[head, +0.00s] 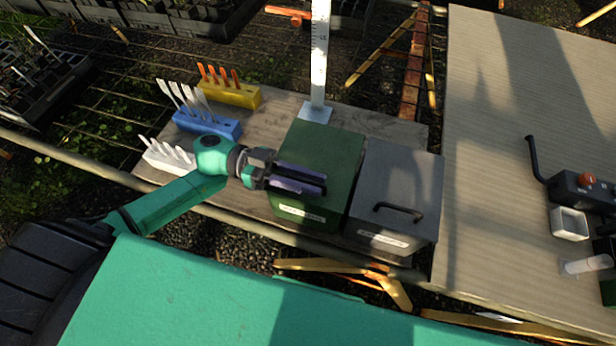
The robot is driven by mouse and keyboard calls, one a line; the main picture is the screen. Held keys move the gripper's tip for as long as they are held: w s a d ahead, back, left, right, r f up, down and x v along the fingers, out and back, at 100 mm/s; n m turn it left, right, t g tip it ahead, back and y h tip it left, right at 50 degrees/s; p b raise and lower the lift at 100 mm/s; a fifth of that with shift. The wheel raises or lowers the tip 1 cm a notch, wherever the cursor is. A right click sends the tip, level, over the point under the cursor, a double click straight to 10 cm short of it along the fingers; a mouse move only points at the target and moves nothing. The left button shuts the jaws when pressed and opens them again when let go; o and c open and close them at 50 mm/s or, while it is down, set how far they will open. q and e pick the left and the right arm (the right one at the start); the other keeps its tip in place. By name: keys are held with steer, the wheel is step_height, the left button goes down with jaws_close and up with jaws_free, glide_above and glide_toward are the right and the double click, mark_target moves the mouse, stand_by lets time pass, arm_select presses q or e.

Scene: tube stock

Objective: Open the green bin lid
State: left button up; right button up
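The green bin (335,150) stands on the wooden bench at the centre, and its lid looks shut. A white label is on its front. My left gripper (325,185) reaches in from the left, with its two purple fingers over the front part of the lid. The fingers lie close together with a narrow dark gap between them. The lid's handle is not visible, and I cannot tell whether anything is between the fingers. My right gripper is out of view.
A grey bin (385,170) with a dark handle stands right beside the green bin. A white upright ruler (319,60) is behind it. Yellow (232,95), blue (205,125) and white (165,160) racks stand to the left. A second table (500,130) is at right.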

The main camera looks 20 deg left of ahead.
arm_select(q)
jaws_close()
stand_by(1.2)
